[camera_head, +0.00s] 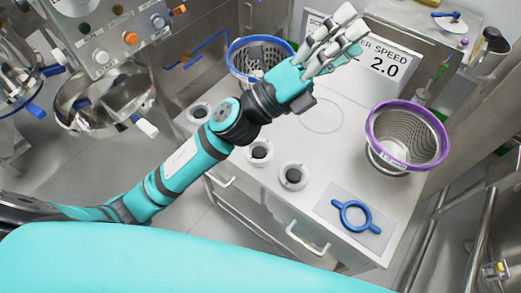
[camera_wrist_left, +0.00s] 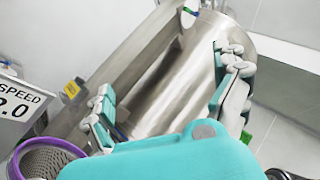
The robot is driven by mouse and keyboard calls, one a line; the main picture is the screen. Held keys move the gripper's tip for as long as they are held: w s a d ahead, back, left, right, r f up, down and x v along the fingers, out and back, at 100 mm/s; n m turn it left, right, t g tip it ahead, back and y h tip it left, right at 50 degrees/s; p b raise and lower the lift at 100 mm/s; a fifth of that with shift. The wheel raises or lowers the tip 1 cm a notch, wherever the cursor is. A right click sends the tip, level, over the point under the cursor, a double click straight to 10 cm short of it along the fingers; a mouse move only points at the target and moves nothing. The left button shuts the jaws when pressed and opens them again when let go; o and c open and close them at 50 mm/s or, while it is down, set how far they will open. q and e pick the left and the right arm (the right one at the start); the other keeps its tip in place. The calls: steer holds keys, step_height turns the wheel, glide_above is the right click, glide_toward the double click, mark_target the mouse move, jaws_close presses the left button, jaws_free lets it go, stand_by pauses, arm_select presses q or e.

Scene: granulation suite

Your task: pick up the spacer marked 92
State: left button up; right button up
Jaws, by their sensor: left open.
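Three small white round pieces with dark centres stand along the front left edge of the steel worktop: one at the far left (camera_head: 199,112), one in the middle (camera_head: 260,151) and one nearest me (camera_head: 293,177). They look like the spacers, but I cannot read a 92 or any other marking on them. My left gripper (camera_head: 333,44) is open and empty, raised above the back of the worktop, beyond these pieces. In the left wrist view its fingers (camera_wrist_left: 168,82) are spread apart with nothing between them. My right gripper is not in view.
A purple-rimmed basket (camera_head: 407,137) stands at the right of the worktop (camera_head: 345,165), and a blue-rimmed basket (camera_head: 248,60) at the back left. A blue two-handled ring (camera_head: 343,211) lies on a grey mat. A speed sign (camera_head: 389,62) stands behind. The worktop's centre is clear.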

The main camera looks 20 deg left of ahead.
arm_select(q)
steer(key=s+d+m+g+h, duration=0.3)
steer(key=s+d+m+g, duration=0.2)
steer(key=m+g, duration=0.6)
steer(key=m+g+y+p, duration=0.3)
steer(key=m+y, duration=1.4)
steer(key=y, duration=0.6)
glide_above(259, 152)
step_height(259, 152, down, 31)
steer(key=shift+r, duration=0.1)
steer(key=shift+f+p, duration=0.55)
steer(key=shift+p, duration=0.05)
step_height(259, 152, down, 4)
steer(key=shift+r+p, duration=0.2)
steer(key=shift+p, duration=0.55)
steer(key=shift+f, duration=0.35)
